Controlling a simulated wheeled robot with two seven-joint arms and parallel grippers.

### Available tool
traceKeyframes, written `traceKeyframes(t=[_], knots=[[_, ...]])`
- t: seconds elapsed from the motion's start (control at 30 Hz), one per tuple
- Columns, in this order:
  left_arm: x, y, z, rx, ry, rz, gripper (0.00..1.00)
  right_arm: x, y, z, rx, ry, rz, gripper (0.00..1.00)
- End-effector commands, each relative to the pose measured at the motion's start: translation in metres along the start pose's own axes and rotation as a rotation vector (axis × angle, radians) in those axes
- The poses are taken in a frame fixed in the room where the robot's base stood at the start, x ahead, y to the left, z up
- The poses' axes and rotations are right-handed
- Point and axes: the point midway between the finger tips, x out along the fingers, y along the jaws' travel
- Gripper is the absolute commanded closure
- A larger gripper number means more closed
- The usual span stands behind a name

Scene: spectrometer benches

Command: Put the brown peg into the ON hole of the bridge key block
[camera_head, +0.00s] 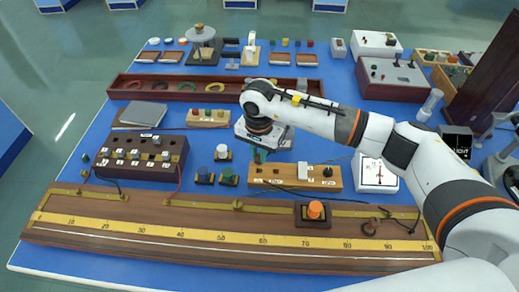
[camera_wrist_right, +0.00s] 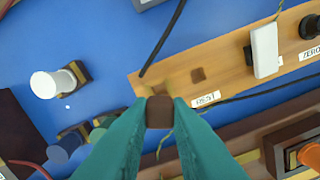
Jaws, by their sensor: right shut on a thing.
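The bridge key block is a long light-wood block (camera_head: 322,172), also in the right wrist view (camera_wrist_right: 228,68). It has a dark square hole (camera_wrist_right: 198,75) near a label reading REST (camera_wrist_right: 207,99), then a white upright key and a black knob labelled ZERO. No ON label is legible, and any hole under the peg is hidden. My right gripper (camera_head: 259,157) is shut on the brown peg (camera_wrist_right: 159,112), seen end-on between the teal fingertips. The peg overlaps the block's left end in the wrist view; I cannot tell its height or whether it touches. My left gripper is not in view.
A metre-scale board (camera_head: 200,231) with an orange-topped slider (camera_head: 315,210) lies in front. Two small terminals (camera_head: 227,177) and a white-topped one (camera_head: 222,152) stand left of the block. A dark plug box (camera_head: 142,154) is further left. Thin wires cross near the block.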

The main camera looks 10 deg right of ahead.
Motion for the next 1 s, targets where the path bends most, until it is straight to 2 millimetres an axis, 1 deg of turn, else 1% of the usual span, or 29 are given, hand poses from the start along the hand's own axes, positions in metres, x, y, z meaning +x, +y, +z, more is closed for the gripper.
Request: traceKeyframes(t=[0.03,0.4,0.6,0.8,1.0], knots=[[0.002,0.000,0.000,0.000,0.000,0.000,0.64,0.004,0.000,0.000,0.000,0.001,0.000,1.00],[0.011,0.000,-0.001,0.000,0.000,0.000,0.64,0.027,0.000,0.000,-0.001,0.001,0.001,1.00],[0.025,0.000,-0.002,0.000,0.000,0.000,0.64,0.040,0.000,0.000,-0.002,0.000,0.001,1.00],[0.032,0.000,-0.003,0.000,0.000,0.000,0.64,0.046,0.000,0.000,-0.002,0.000,0.001,1.00],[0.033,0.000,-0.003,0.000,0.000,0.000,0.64,0.047,0.000,0.000,-0.001,0.000,0.001,1.00]])
